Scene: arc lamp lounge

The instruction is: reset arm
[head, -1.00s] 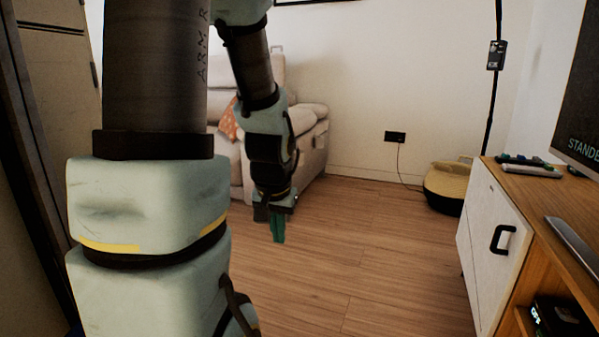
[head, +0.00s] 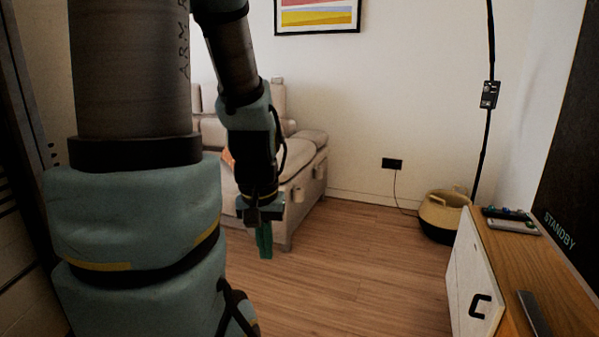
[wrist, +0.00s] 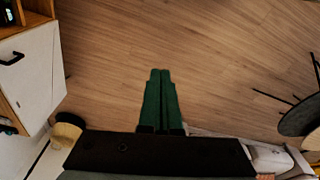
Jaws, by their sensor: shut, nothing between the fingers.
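My gripper (head: 265,242) hangs below my arm with its green fingers pointing down, in front of the sofa in the head view. In the wrist view my gripper (wrist: 160,73) shows its two green fingers side by side, shut and empty, over bare wooden floor. Nothing touches the fingertips.
A beige sofa (head: 307,178) stands behind my arm. A wooden cabinet (head: 545,262) with a white door stands at the right, remotes (head: 511,220) on top. A basket (head: 443,213) and a dark lamp pole (head: 483,150) are by the wall. Floor (head: 370,255) between is clear.

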